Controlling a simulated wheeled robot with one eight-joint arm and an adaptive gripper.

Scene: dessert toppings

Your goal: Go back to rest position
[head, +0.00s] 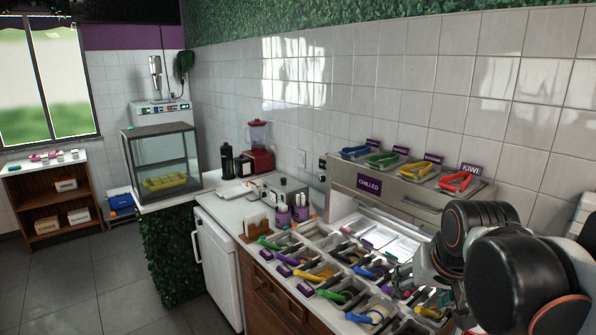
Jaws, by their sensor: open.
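My arm reaches in from the right edge in the head view. My gripper (398,280) is small and partly lost against the clutter at the right part of the topping trays (318,258). It is open, and I see nothing held in it. The trays sit in rows in the counter, with coloured scoops or tongs lying in them. My arm links hide the counter's right end.
A steel chilled unit (393,197) stands behind the trays, with blue, green, yellow and red tongs on top. A glass case (160,160), a red blender (259,147) and a white fridge door (217,268) are left. Grey floor (90,285) is clear.

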